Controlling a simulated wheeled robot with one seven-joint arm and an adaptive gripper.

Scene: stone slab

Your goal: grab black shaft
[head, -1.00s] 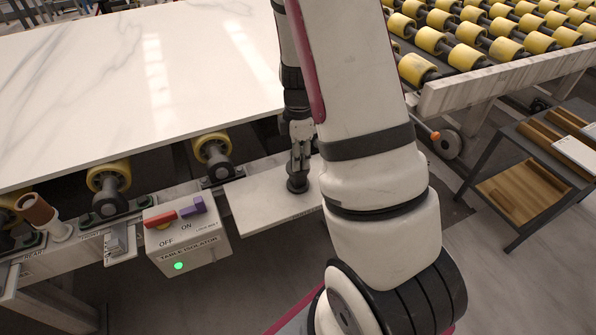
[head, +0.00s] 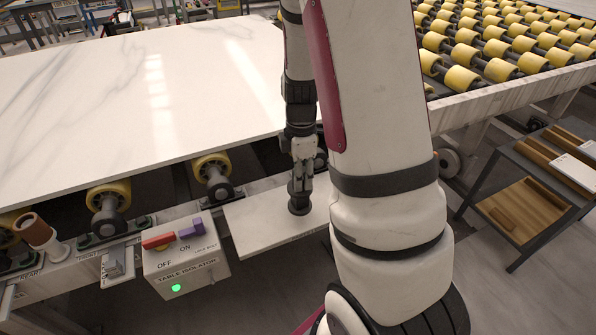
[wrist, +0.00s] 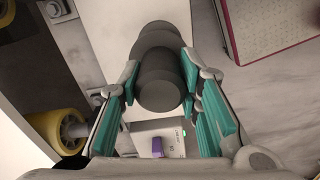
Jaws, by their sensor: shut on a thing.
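The black shaft (wrist: 160,82) is a dark grey stepped cylinder. In the wrist view it stands between the teal-lined fingers of my gripper (wrist: 160,78), which are closed against its sides. In the head view my gripper (head: 300,185) points down over the small white shelf, and the dark base of the shaft (head: 299,204) shows just below the fingers. Whether that base touches the shelf I cannot tell.
The white shelf (head: 255,225) juts from the frame beside the TABLE ISOLATOR box (head: 187,268), which has red and purple switches and a green light. A marble slab (head: 120,100) lies behind on yellow rollers. A brown-topped post (head: 36,230) stands at left. A cart (head: 520,215) stands right.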

